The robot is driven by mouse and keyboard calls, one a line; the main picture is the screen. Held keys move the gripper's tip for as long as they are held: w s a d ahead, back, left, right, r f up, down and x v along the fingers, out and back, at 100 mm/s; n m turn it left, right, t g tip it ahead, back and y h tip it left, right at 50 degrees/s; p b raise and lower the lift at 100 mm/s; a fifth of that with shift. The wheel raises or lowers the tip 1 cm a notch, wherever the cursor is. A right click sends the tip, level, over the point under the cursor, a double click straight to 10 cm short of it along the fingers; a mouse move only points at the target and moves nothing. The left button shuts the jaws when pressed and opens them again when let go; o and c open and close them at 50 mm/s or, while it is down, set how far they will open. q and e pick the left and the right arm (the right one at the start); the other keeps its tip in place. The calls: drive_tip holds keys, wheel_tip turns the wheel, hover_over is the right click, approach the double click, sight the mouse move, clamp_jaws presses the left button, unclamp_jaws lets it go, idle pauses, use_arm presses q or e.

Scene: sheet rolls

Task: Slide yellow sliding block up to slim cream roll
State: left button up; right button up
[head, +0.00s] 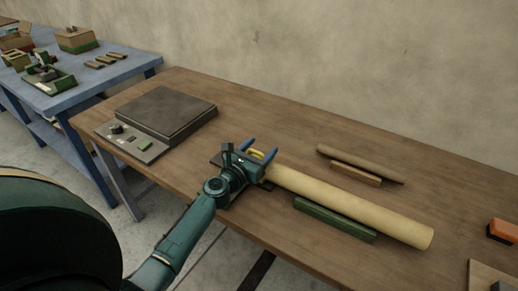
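A cream roll (350,205) lies slantwise on the wooden table, its left end close to my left gripper. It looks thicker than the tan roll behind it. My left gripper (262,147) is at the roll's left end, with its two blue fingers spread apart. A small yellow piece (257,153), likely the yellow sliding block, shows between the fingers, mostly hidden by the gripper. I cannot tell whether the fingers or the roll touch it. My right gripper is not in view.
A green bar (335,219) lies along the cream roll's front. A tan roll (360,163) and a brown bar (355,174) lie behind it. A dark flat-topped device (168,110) stands at left. An orange block (502,230) is at the right edge.

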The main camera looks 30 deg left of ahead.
use_arm(q)
drive_tip(key=shift+s, duration=0.1)
drive_tip(key=s+a, duration=0.1)
drive_tip(key=s, duration=1.2)
drive_tip(key=shift+b, duration=0.3)
